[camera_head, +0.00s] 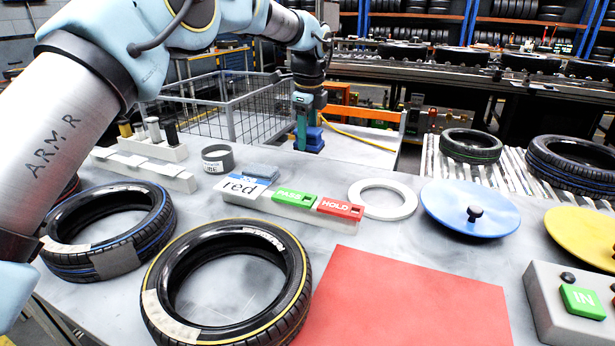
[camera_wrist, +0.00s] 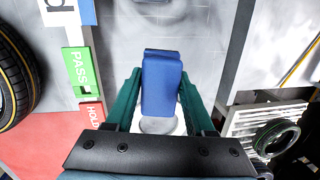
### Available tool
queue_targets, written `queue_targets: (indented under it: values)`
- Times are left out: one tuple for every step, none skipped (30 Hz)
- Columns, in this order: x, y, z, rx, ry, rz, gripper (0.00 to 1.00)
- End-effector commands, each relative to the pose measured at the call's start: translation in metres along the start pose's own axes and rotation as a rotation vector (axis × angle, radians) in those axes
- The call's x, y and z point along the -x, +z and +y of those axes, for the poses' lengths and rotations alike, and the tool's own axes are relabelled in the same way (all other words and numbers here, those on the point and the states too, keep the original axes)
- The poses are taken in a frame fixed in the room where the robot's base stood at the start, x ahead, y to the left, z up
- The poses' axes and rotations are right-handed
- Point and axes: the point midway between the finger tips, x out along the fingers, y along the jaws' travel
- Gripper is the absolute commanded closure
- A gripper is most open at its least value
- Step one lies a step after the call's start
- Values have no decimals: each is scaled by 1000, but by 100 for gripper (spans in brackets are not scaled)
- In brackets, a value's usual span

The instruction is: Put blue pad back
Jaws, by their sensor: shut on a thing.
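My gripper (camera_head: 305,112) is shut on a blue pad (camera_head: 314,137) near the far edge of the table. In the wrist view the pad (camera_wrist: 161,85) sits upright between the two green fingers (camera_wrist: 160,100). A pale round shape (camera_wrist: 158,125) shows just below the pad there; I cannot tell what it is. A flat grey-blue block (camera_head: 262,171) lies behind the "red" label on the table.
On the table are a grey cup (camera_head: 218,159), a PASS and HOLD tag block (camera_head: 300,208), a white ring (camera_head: 383,199), a blue disc (camera_head: 470,209), a red mat (camera_head: 408,300), a holder with several handles (camera_head: 150,149) and tyres (camera_head: 232,285). A wire cage (camera_head: 228,108) stands behind.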

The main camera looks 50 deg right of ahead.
Motion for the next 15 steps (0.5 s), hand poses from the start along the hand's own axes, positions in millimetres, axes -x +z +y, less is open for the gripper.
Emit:
queue_targets:
  values:
    - [-12, -2, 2, -1, 5, 0, 100]
    - [-19, -2, 4, 0, 5, 0, 100]
    - [-29, -3, 5, 0, 6, 0, 100]
    - [-35, -4, 6, 0, 4, 0, 100]
    - [-42, -4, 7, 0, 4, 0, 100]
    - [-50, -5, 8, 0, 4, 0, 100]
    - [-55, -6, 9, -1, 4, 0, 100]
    - [-59, -6, 9, 0, 2, 0, 100]
    - [-64, -7, 9, 0, 2, 0, 100]
    - [-67, -7, 10, 0, 1, 0, 100]
    - [-69, -7, 10, 0, 0, 0, 100]
    - [-72, -8, 10, 0, 0, 0, 100]
    - [-73, -8, 10, 0, 0, 0, 100]
    - [-75, -8, 11, 0, 1, 0, 100]
    - [-77, -8, 11, 0, 1, 0, 100]
